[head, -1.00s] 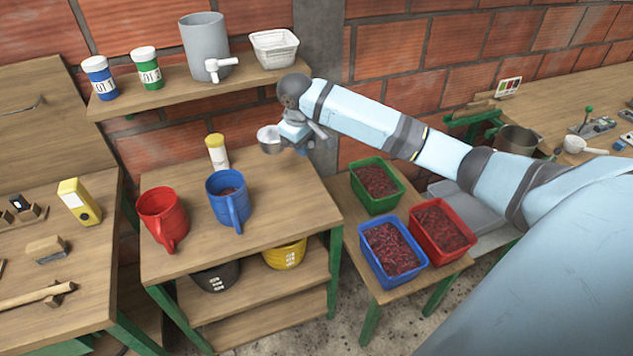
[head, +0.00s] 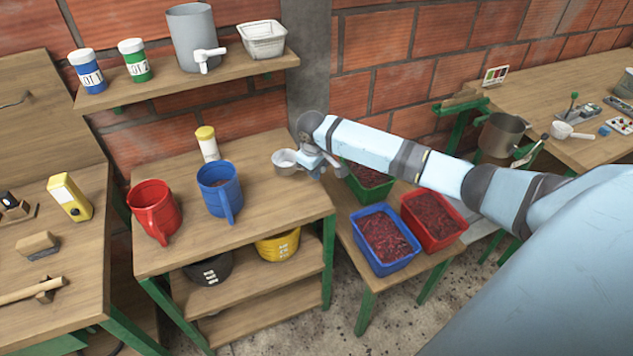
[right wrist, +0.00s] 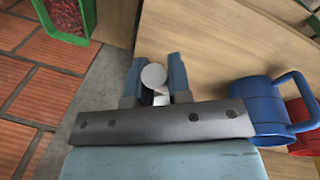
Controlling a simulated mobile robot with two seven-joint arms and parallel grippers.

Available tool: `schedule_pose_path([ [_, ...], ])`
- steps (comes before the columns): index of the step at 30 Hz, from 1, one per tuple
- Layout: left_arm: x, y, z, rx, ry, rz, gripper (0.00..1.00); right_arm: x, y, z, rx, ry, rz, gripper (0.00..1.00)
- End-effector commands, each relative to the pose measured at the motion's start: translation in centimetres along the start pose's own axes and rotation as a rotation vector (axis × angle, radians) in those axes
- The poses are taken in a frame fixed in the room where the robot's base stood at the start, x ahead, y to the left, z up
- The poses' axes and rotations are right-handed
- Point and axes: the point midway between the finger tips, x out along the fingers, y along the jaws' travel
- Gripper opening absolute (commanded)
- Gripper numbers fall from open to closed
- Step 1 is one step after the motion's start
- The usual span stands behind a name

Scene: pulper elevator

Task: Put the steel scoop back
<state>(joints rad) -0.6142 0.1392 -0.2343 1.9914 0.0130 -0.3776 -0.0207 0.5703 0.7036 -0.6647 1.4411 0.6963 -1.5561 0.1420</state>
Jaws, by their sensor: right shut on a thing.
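The steel scoop (head: 285,161) is a small grey cup. It is at the back right corner of the middle table (head: 265,210). My right gripper (head: 308,160) is shut on it from the right side. I cannot tell whether the scoop touches the tabletop or hangs just above it. In the right wrist view, a round pale end (right wrist: 153,76) shows between the two fingers (right wrist: 154,88), and the wrist hides much of the rest. My left gripper is not in view.
A blue jug (head: 219,188), a red jug (head: 155,210) and a yellow-lidded jar (head: 207,143) stand left of the scoop. Red-filled blue (head: 385,240), red (head: 433,220) and green (head: 368,176) crates stand to the right. The tabletop's front right is clear.

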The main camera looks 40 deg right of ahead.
Motion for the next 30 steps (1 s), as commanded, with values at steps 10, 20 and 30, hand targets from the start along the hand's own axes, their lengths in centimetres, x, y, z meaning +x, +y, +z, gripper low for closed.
schedule_pose_path([
  [10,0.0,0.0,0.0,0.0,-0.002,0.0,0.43,3.4,-0.6,0.2,0.001,-0.002,-0.001,0.0],
  [20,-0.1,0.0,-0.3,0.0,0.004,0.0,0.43,5.2,-0.8,0.2,0.0,0.001,0.0,0.0],
  [30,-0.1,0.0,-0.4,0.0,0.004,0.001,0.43,5.5,-0.9,0.3,0.0,0.0,0.001,0.44],
])
